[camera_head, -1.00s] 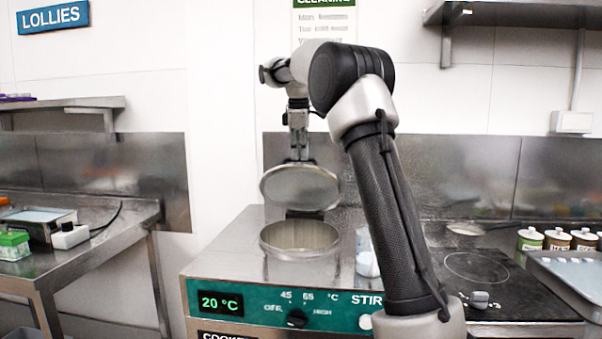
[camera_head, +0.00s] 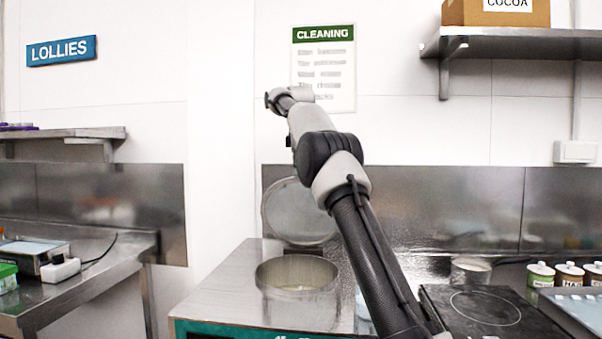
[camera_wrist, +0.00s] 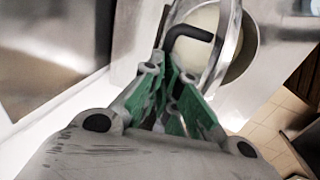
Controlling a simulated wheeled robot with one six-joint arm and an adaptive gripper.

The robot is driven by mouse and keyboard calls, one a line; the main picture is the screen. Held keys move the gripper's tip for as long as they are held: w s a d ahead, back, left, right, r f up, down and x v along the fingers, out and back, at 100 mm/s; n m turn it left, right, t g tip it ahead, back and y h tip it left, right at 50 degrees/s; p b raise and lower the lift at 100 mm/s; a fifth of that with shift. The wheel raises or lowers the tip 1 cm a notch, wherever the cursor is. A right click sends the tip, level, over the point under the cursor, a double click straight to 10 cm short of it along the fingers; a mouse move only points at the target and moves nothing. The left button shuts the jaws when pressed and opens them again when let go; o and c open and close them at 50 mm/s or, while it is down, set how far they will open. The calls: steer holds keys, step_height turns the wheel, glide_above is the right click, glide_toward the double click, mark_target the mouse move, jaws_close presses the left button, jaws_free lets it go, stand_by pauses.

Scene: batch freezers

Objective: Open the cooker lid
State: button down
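The cooker (camera_head: 210,300) has a round opening (camera_head: 297,272) in its steel top. Its round lid (camera_head: 290,212) stands nearly upright behind the opening, partly hidden by my arm in the head view. In the wrist view the lid (camera_wrist: 220,50) is seen almost edge-on, with its bent black handle (camera_wrist: 190,35) at the fingertips. My gripper (camera_wrist: 167,72) has its green fingers drawn together at the tips, and they appear shut on one end of the handle. The exact contact is partly hidden. In the head view the gripper is hidden behind my arm.
A black hob (camera_head: 485,305) and several lidded jars (camera_head: 570,274) stand to the right. A wall shelf (camera_head: 520,45) carries a cardboard box (camera_head: 495,12). A steel table (camera_head: 95,275) is at the left, with a gap before the cooker. The steel backsplash is close behind the lid.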

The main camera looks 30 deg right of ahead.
steer(key=shift+x, duration=1.05)
steer(key=c, duration=1.6)
jaws_free()
steer(key=shift+d+f, duration=0.15)
steer(key=shift+d, duration=0.05)
steer(key=shift+c, duration=0.2)
steer(key=shift+o, duration=0.6)
steer(key=shift+w, duration=0.2)
